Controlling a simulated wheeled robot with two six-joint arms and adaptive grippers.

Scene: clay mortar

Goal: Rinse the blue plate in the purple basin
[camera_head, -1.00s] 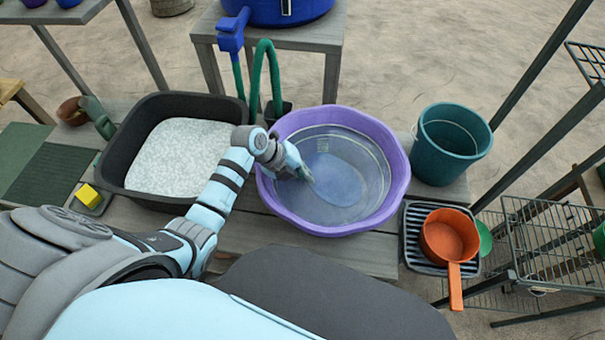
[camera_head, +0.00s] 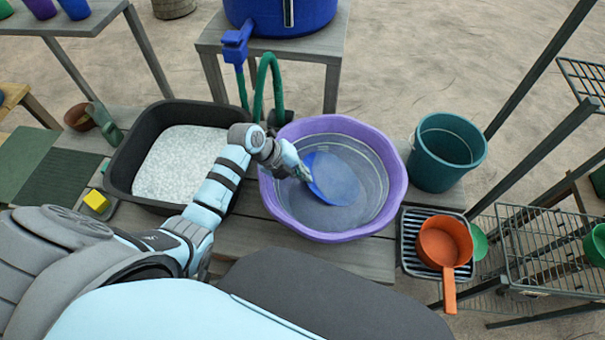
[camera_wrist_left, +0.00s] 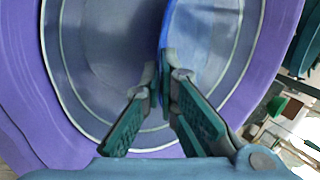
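The purple basin (camera_head: 395,185) stands on the grey bench and holds clear water (camera_head: 330,218). The blue plate (camera_head: 334,180) is inside the basin, tilted, with part of it bright blue and its lower part looking paler, as if under water. My left gripper (camera_head: 304,177) reaches in over the basin's left rim and is shut on the plate's left edge. In the left wrist view the plate (camera_wrist_left: 171,35) shows nearly edge-on between the fingertips of my left gripper (camera_wrist_left: 163,84), with the basin wall (camera_wrist_left: 267,60) around it. My right gripper is out of view.
A black tub of white foam (camera_head: 180,160) stands left of the basin. A green hose (camera_head: 262,85) rises behind it. A teal bucket (camera_head: 447,150) and an orange pan (camera_head: 443,243) on a dark rack (camera_head: 410,240) are on the right.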

